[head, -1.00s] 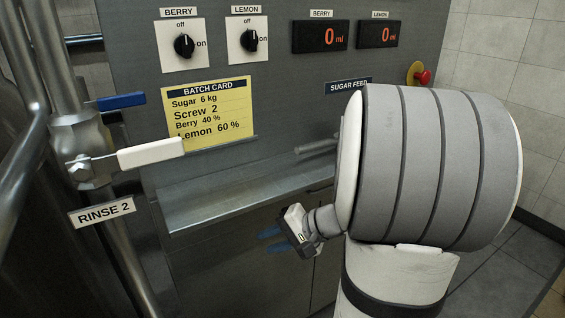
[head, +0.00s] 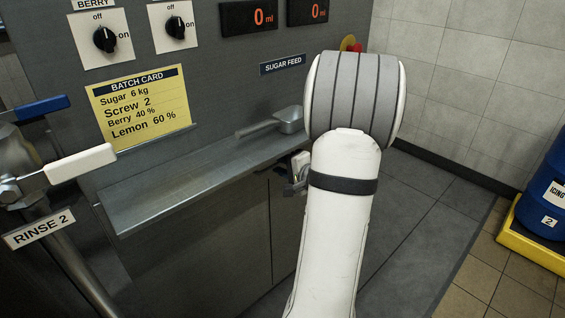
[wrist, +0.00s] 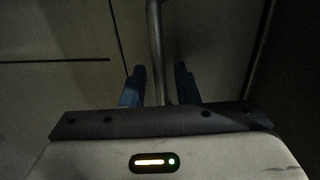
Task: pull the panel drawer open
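The grey panel front (head: 215,235) below the steel ledge is where a drawer would be; which section is the drawer I cannot tell in the head view. My gripper (head: 299,166) is low beside this front, mostly hidden behind my arm. In the wrist view my gripper (wrist: 161,88) has its two blue fingers apart. A metal bar (wrist: 156,50), which looks like a handle, runs between them without visible contact on either side. The front behind it (wrist: 60,35) shows a dark seam and a dark horizontal line. No opened drawer is visible.
A steel ledge (head: 180,185) juts out above the front, with a metal scoop (head: 289,120) on it. The RINSE 2 valve with a white lever (head: 80,164) stands at left. A second bar (wrist: 262,45) shows in the wrist view. Floor is clear at right, before a blue drum (head: 545,185).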

